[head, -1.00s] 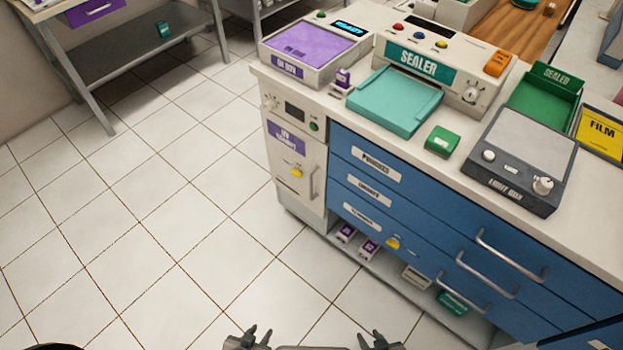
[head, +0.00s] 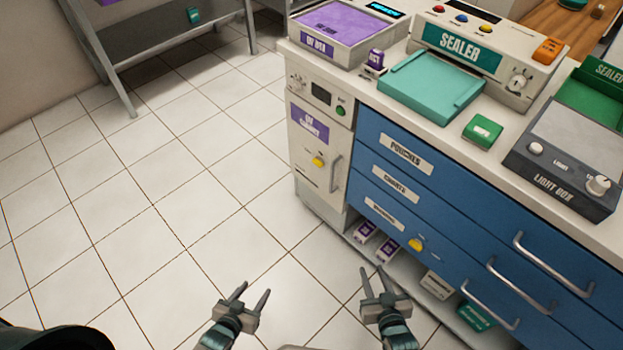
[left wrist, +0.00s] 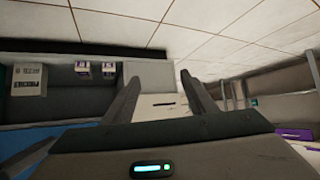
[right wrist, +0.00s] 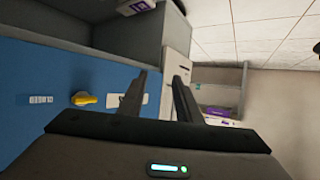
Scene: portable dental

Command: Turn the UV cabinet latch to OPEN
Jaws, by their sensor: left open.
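The UV cabinet (head: 300,165) is a pale unit at the left end of the blue drawer counter, with a purple label. Its yellow latch (head: 318,161) sits on the door, left of the vertical metal handle (head: 336,172); which way it is turned is too small to tell. My left gripper (head: 254,290) is open and empty, low over the floor in front of the cabinet. My right gripper (head: 374,270) is open and empty, in front of the lower drawers. Neither touches anything. A pale front, probably the cabinet's, shows beyond the fingers in the right wrist view (right wrist: 177,52).
Blue drawers (head: 440,190) with protruding handles (head: 520,280) run to the right. Another yellow knob (head: 416,245) is on the lowest drawer. An open shelf below holds small boxes (head: 388,250). The tiled floor (head: 150,210) on the left is clear up to a grey table (head: 160,40).

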